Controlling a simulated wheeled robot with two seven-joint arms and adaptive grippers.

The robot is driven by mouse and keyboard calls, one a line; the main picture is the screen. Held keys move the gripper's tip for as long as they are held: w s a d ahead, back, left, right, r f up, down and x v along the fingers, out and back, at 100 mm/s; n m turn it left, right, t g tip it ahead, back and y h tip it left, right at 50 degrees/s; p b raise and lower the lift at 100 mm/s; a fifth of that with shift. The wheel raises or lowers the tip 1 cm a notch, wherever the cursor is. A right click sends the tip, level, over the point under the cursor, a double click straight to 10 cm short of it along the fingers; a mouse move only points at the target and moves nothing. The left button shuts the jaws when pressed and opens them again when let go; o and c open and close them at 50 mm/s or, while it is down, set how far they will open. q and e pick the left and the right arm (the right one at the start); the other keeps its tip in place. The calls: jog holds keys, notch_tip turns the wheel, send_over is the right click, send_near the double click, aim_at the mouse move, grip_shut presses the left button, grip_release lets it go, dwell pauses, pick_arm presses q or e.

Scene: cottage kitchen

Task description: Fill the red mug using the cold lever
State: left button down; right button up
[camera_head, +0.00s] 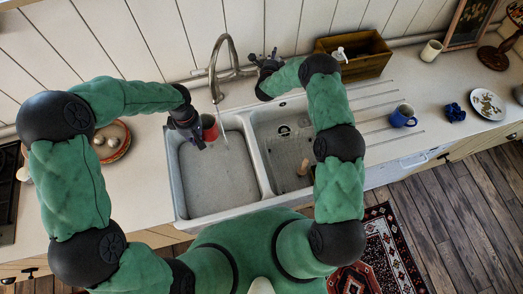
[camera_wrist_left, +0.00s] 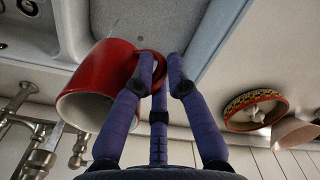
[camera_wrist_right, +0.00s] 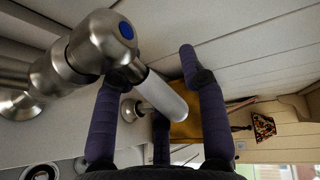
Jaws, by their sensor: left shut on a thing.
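The red mug (camera_head: 209,127) is over the left basin, near its back-left corner and close to the tap spout (camera_head: 216,95). My left gripper (camera_head: 192,127) is shut on the mug's handle; the mug's red side (camera_wrist_left: 98,85) shows in the left wrist view. A thin pale streak like running water (camera_head: 223,128) drops from the spout beside the mug. I cannot tell whether it enters the mug. The cold lever, with a blue-dotted cap and white handle (camera_wrist_right: 165,95), lies between the spread fingers of my right gripper (camera_wrist_right: 155,100), which is open.
The double sink (camera_head: 262,165) has a drain and a small brownish object (camera_head: 303,167) in its right basin. A wooden box (camera_head: 362,60) stands behind. A blue mug (camera_head: 403,116) and a plate (camera_head: 487,104) are at right. A bowl (camera_head: 112,142) stands left.

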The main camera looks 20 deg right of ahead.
pick_arm(q)
jog(key=shift+r, duration=0.1)
pick_arm(e)
jog(key=s+a+r+n+y, duration=0.1)
jog(key=s+a, duration=0.1)
jog(key=s, duration=0.4)
jog(key=s+a+r, duration=0.2)
jog(key=s+a, duration=0.1)
jog(key=s, duration=0.2)
jog(key=s+a+f+n+g+y, duration=0.2)
jog(key=s+a+f+n+g, duration=0.1)
jog(key=s, duration=0.4)
jog(key=s+a+f+n+g+y, duration=0.2)
jog(key=s+a+f+n+y, duration=0.1)
jog(key=s+f+n, duration=0.3)
jog(key=s+a+f+n+g+y, duration=0.2)
jog(key=s+a+f+n+g, duration=0.1)
jog(key=s+f, duration=0.4)
jog(key=shift+s+a+f+n+g+y, duration=0.15)
jog(key=shift+s+a+f+n+y, duration=0.1)
jog(key=shift+s+n, duration=0.3)
jog(key=shift+s+a+f+n+g+y, duration=0.15)
jog(key=shift+s+a+n, duration=0.15)
jog(key=shift+s, duration=0.4)
jog(key=shift+s+a+n, duration=0.15)
jog(key=shift+s+n, duration=0.1)
jog(key=shift+s, duration=0.4)
